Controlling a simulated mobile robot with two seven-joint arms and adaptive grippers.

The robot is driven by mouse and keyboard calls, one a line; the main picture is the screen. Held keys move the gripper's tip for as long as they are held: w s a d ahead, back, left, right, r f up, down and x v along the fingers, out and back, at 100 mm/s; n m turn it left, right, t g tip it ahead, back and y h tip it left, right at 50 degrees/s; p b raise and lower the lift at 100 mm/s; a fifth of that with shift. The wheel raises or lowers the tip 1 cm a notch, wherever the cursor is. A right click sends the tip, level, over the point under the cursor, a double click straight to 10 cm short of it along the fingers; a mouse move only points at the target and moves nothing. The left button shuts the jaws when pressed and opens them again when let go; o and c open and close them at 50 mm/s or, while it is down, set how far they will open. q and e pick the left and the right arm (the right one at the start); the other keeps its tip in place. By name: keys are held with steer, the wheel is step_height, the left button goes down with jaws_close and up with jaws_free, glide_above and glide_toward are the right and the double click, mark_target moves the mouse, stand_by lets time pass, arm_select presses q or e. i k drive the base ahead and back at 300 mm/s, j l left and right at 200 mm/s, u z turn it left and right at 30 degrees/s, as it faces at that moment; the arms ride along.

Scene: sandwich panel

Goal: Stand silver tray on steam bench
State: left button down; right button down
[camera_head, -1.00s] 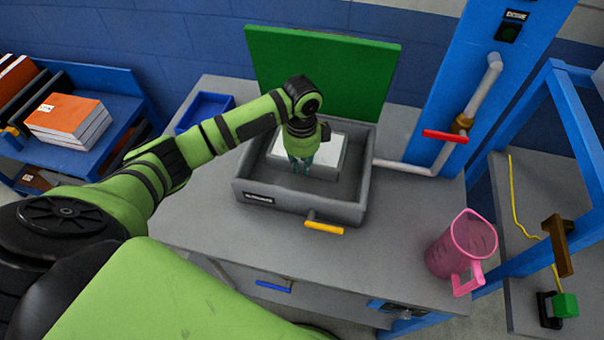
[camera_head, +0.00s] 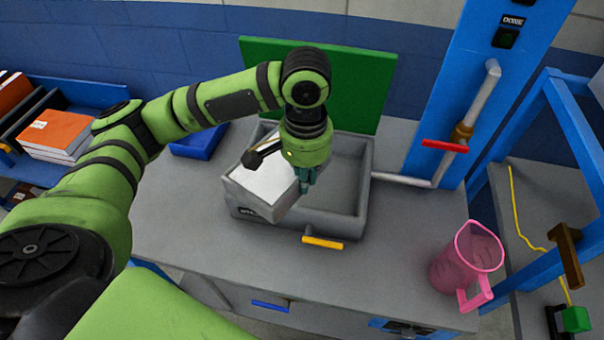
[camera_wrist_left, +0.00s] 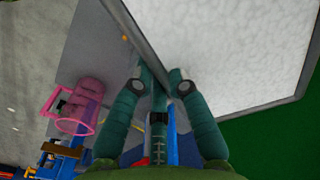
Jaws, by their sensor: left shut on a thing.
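The silver tray (camera_head: 268,188) is a pale, box-like piece with a dark knob on its upper side. It is tilted and held above the left front part of a grey open box (camera_head: 345,213). My left gripper (camera_head: 306,183) is shut on the tray's right edge. In the left wrist view the fingers (camera_wrist_left: 165,84) pinch the rim of the tray (camera_wrist_left: 235,45), whose pale face fills the upper right. The box stands on a grey bench (camera_head: 200,245), which I take as the steam bench. My right gripper is not in view.
A green lid (camera_head: 365,90) stands upright behind the box, and a yellow handle (camera_head: 322,242) sticks out in front. A pink jug (camera_head: 462,262) stands at the bench's right. A blue bin (camera_head: 200,142) lies at left. A pipe with a red handle (camera_head: 445,145) is at right. The front left bench top is clear.

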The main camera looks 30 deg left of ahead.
mark_target(161, 209)
steer(key=k+j, duration=0.1)
steer(key=j, duration=0.4)
steer(key=k+j, duration=0.1)
steer(key=j, duration=0.45)
steer(key=k+j, duration=0.1)
steer(key=j, duration=0.4)
steer(key=k+j, duration=0.1)
steer(key=j, duration=0.45)
steer(key=k+j, duration=0.1)
steer(key=j, duration=0.4)
steer(key=i+z, duration=0.05)
